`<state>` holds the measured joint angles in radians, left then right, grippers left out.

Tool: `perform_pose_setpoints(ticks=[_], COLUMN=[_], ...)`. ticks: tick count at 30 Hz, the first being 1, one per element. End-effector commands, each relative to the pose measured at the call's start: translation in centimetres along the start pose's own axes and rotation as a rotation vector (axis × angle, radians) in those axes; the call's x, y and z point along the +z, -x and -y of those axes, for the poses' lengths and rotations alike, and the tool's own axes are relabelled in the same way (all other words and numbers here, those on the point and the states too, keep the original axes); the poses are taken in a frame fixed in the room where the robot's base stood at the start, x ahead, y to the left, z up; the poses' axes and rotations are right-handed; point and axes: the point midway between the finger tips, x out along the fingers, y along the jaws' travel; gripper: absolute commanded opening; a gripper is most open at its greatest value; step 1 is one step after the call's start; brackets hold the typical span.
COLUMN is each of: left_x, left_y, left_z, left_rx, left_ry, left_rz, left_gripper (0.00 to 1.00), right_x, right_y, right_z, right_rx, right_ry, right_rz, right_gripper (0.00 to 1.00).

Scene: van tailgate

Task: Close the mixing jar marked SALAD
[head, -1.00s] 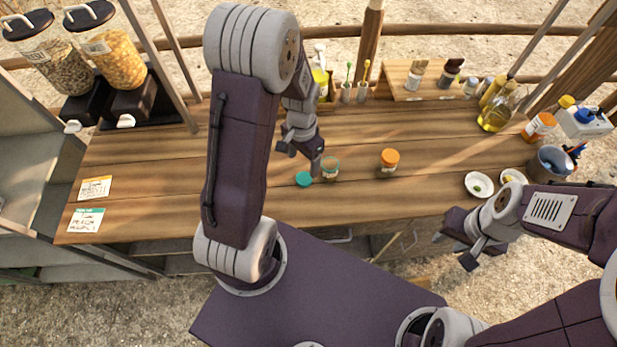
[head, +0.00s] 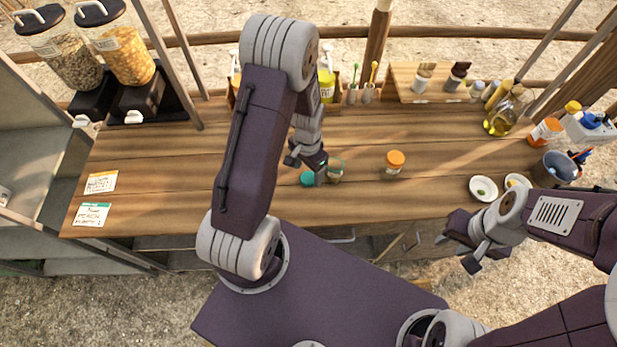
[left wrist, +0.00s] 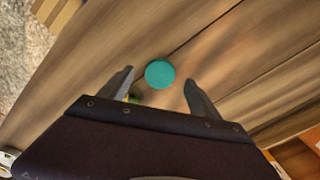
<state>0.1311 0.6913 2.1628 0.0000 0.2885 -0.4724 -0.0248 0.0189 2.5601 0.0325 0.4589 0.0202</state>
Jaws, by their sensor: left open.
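A teal lid (head: 307,179) lies flat on the wooden counter. Just right of it stands an open jar (head: 335,171) with a teal-green rim; its label is too small to read. My left gripper (head: 306,165) is open and empty above the lid, its fingers partly in front of lid and jar. In the left wrist view the lid (left wrist: 160,74) shows between the two spread fingertips (left wrist: 159,78), and something greenish, perhaps the jar (left wrist: 133,98), is mostly hidden by one finger. My right gripper (head: 457,252) is open and empty off the counter's front edge.
A jar with an orange lid (head: 394,163) stands to the right. Two small dishes (head: 483,188), an oil bottle (head: 500,118) and a grey pot (head: 553,168) are further right. Cards (head: 91,214) lie at left. The counter's middle left is clear.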

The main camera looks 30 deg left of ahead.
Motion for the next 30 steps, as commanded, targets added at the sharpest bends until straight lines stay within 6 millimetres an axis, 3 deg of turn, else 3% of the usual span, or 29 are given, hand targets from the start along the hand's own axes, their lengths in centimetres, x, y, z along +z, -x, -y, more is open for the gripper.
perform_pose_setpoints(ticks=[6, 17, 24, 30], left_x=[-0.1, -0.1, -0.1, -0.1], left_y=[-2.8, -3.1, -3.0, -3.0], left_z=[0.0, 0.0, 0.0, 0.0], left_rx=[0.0, -0.001, 0.0, 0.0], left_ry=[0.0, 0.0, 0.0, 0.0], left_rz=[0.001, -0.001, -0.001, -0.001], left_gripper=[0.72, 0.72, 0.09, 0.09], right_x=[0.0, 0.0, 0.0, 0.0], right_y=[0.3, 0.2, 0.2, 0.2], right_z=[0.0, 0.0, 0.0, 0.0], right_rx=[0.0, 0.0, 0.0, 0.0], right_ry=[0.0, 0.0, 0.0, 0.0], right_rz=[0.0, 0.0, 0.0, 0.0], right_gripper=[0.35, 0.35, 0.35, 0.35])
